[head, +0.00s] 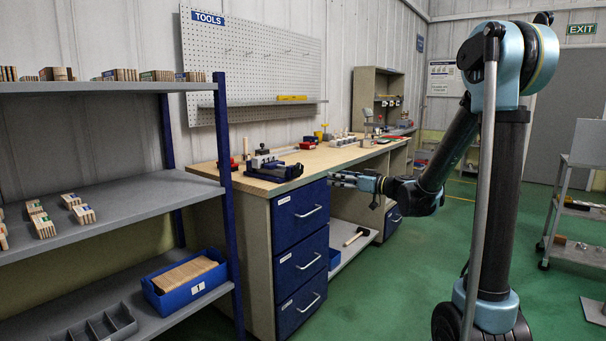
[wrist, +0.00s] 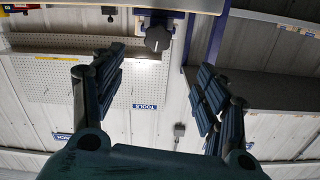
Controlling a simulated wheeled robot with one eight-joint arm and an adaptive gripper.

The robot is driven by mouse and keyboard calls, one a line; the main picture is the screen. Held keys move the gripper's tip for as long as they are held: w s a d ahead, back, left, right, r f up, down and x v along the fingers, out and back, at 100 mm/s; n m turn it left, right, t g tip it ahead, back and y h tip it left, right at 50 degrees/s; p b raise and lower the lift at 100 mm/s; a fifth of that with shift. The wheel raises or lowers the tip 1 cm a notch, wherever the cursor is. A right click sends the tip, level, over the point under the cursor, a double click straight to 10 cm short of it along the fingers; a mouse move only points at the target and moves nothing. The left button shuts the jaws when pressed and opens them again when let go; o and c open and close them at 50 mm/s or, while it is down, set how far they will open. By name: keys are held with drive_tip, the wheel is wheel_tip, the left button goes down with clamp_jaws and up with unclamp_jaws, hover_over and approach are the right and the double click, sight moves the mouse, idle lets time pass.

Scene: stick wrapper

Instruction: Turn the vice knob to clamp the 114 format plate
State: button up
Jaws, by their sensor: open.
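The vice (head: 277,171), blue and dark, sits on the front left corner of the wooden workbench in the head view. Its dark round knob (wrist: 157,39) shows at the top of the upside-down wrist view, facing the camera. My gripper (head: 340,180) is to the right of the vice, off the bench's front edge. In the wrist view my gripper (wrist: 160,64) is open and empty, its two fingers well apart. The knob lies beyond the gap between the fingertips, apart from both. I cannot make out the 114 format plate.
The workbench (head: 210,170) has blue drawers (head: 300,204) below the vice. A grey shelf rack (head: 130,203) with a blue post stands close on the left. Tools and small items stand farther along the bench. The green floor (head: 400,275) in front is clear.

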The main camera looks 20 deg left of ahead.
sight(300, 170)
drive_tip(key=x, duration=1.8)
drive_tip(key=shift+w+d+r, duration=0.1)
drive_tip(key=shift+w+r, duration=0.2)
drive_tip(key=c, duration=1)
